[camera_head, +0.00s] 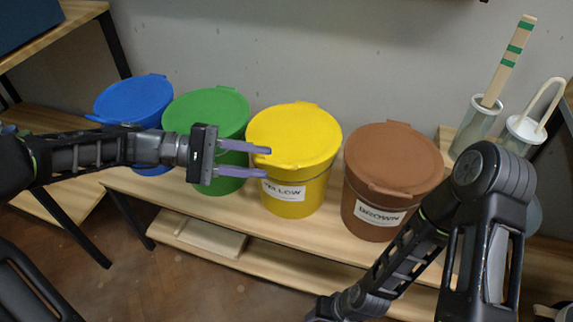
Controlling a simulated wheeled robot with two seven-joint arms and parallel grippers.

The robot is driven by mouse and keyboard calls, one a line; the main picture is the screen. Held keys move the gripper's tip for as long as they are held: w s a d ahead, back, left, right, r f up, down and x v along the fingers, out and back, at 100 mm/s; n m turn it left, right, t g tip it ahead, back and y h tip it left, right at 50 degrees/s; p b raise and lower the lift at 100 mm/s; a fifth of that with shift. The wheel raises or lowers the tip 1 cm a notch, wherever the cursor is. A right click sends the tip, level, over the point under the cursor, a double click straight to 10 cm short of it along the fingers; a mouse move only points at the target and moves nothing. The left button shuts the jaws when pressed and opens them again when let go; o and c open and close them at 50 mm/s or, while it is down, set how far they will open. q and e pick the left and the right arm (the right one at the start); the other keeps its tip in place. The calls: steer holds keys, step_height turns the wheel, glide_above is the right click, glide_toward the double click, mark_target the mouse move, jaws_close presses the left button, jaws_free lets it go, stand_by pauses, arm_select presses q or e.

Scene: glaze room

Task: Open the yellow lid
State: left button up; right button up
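The yellow lid (294,133) lies shut on the yellow bucket (291,198), which stands upright on the wooden bench with a label on its front. The label is partly hidden by my gripper. My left gripper (268,162) comes in from the left with its two purple fingers apart and nothing held between them. Its fingertips overlap the left front of the yellow lid and bucket in this view; I cannot tell whether they touch. My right arm crosses the lower right, and its gripper is out of the picture at the bottom.
A brown bucket (366,214) stands right of the yellow one, a green bucket (222,182) and a blue bucket (130,105) left. All have lids on. Jars (471,124) with a striped stick and a white handle stand at the right. A board (212,237) lies on the lower shelf.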

mark_target(280, 164)
arm_select(q)
steer(key=b+x, duration=0.1)
steer(key=x, duration=0.5)
steer(key=shift+d+f, duration=0.1)
steer(key=shift+d, duration=0.05)
jaws_close()
stand_by(1.3)
